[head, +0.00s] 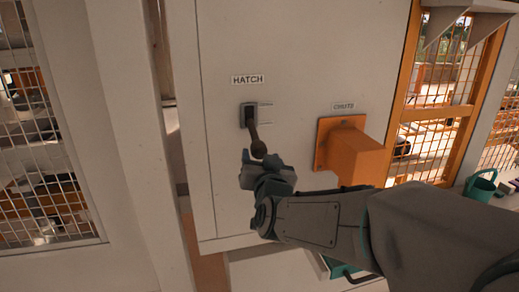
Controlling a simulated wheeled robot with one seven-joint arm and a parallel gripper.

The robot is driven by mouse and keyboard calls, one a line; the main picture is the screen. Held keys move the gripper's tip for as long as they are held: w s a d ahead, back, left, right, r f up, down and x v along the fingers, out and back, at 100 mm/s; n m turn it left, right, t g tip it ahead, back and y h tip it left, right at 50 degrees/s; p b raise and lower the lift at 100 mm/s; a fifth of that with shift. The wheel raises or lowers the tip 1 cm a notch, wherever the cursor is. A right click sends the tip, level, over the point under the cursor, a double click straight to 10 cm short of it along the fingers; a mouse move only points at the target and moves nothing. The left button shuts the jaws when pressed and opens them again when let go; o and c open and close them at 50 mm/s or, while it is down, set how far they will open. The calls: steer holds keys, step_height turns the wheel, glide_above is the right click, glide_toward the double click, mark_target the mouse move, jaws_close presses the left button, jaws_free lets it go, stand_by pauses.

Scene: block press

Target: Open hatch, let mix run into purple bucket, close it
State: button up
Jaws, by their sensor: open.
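The hatch lever (252,125) sits on a pale panel under a HATCH label (247,79). Its dark arm hangs down, slightly to the right, and ends in a round knob (258,149). My gripper (260,159) is open, just below the knob, with its fingertips near the knob's lower edge. I cannot tell whether they touch it. The orange chute (358,152) juts from the panel to the right, under a CHUTE label (344,107). My arm hides the area below it. No purple bucket shows, and no mix is visible.
A teal bucket (481,187) stands at the far right. Another teal thing with a dark handle (340,269) is partly hidden below my arm. An orange-framed mesh screen (437,115) stands right of the panel. A mesh-covered opening (45,150) is at left.

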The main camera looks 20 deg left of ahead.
mark_target(260, 154)
steer(key=shift+x, duration=2.35)
